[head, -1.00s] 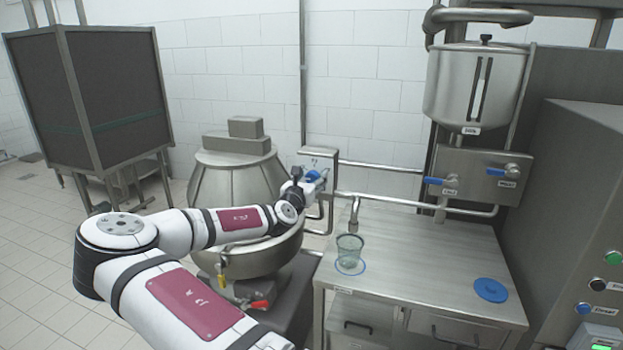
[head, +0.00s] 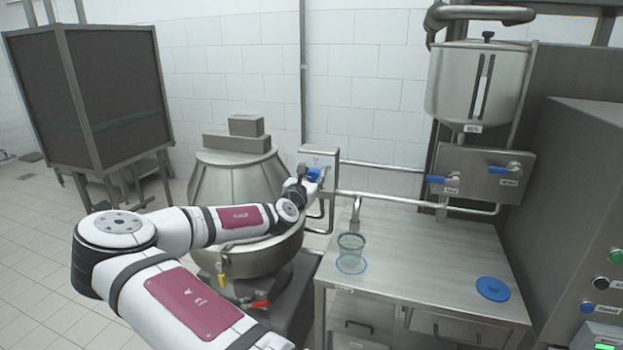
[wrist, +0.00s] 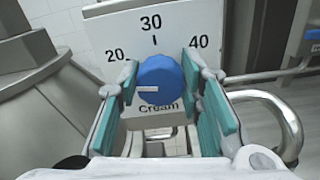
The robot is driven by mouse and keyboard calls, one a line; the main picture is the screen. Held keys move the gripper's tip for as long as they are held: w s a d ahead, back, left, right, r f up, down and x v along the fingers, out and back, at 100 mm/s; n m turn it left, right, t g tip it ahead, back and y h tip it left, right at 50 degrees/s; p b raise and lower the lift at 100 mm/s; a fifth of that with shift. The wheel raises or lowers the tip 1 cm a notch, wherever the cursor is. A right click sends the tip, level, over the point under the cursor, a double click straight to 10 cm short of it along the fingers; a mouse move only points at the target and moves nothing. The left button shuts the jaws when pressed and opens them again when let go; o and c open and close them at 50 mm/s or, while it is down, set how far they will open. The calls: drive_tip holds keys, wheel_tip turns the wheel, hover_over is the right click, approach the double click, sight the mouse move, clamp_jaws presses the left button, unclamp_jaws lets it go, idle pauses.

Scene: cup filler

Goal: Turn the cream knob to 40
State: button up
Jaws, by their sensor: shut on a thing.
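The cream knob is a round blue dial (wrist: 160,80) on a grey panel (wrist: 137,22) marked 20, 30 and 40, with "Cream" printed below. A short white line on the knob's face lies on its left half, pointing left, below the 20 mark. My gripper (wrist: 162,84) is shut on the knob, with one teal-padded finger on its left side and one on its right. In the head view the knob (head: 314,175) shows at the end of my arm, on the small wall panel (head: 320,155); the fingers are mostly hidden there.
A clear cup (head: 351,245) stands on the steel table (head: 420,260) under a spout, by a blue ring. A blue disc (head: 492,289) lies at right. A steel kettle (head: 235,185) stands behind my arm. Pipes (wrist: 275,110) run right of the panel.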

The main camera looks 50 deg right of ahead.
drive_tip(key=m+b, duration=0.1)
drive_tip(key=m, duration=0.3)
drive_tip(key=m+b, duration=0.1)
drive_tip(key=m, duration=0.3)
drive_tip(key=shift+s+f, duration=0.1)
drive_tip(key=shift+s, duration=0.05)
drive_tip(key=m+b, duration=0.1)
drive_tip(key=m, duration=0.6)
drive_tip(key=shift+d+f+b, duration=0.1)
drive_tip(key=shift+b, duration=0.2)
drive_tip(key=m+b, duration=0.1)
drive_tip(key=m, duration=0.5)
drive_tip(key=shift+f+m, duration=0.15)
drive_tip(key=shift+m, duration=0.25)
drive_tip(key=m+b, duration=0.2)
drive_tip(key=m, duration=0.3)
drive_tip(key=shift+f+m, duration=0.15)
drive_tip(key=shift+m, duration=0.55)
drive_tip(key=o, duration=1.2)
drive_tip(key=shift+c, duration=0.2)
